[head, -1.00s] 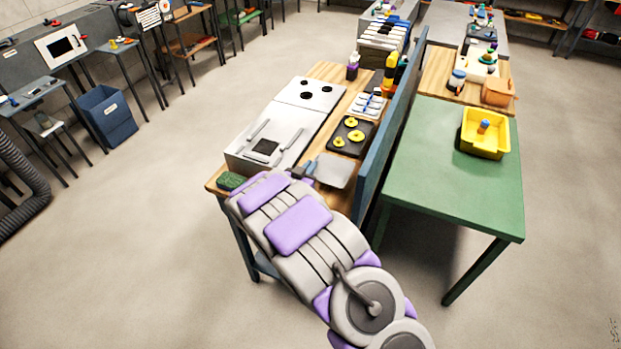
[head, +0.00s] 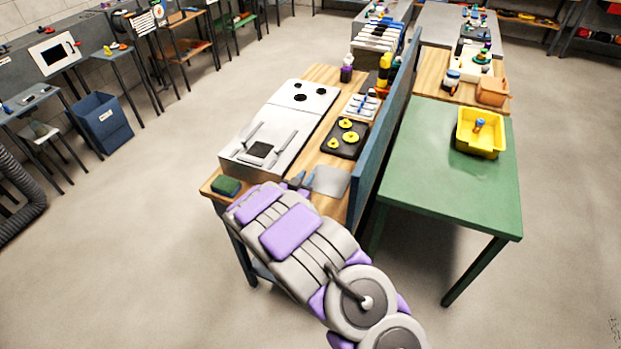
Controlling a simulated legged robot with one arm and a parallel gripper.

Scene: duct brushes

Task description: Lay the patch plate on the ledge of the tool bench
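The patch plate appears to be the flat grey plate (head: 330,181) at the near end of the wooden tool bench (head: 318,208). My gripper (head: 299,182) is at the plate's left edge, its dark fingers seemingly shut on it. The plate lies roughly flat over the bench top; I cannot tell whether it touches the wood. My arm comes in from the bottom and hides part of the bench's near edge. I cannot clearly single out the ledge.
A metal unit (head: 240,158) with bars stands left of the plate, a green pad (head: 226,186) before it. A black tray (head: 335,150) with yellow discs lies behind. A blue panel (head: 385,130) divides the bench from a green table (head: 430,190) holding a yellow bin (head: 497,143).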

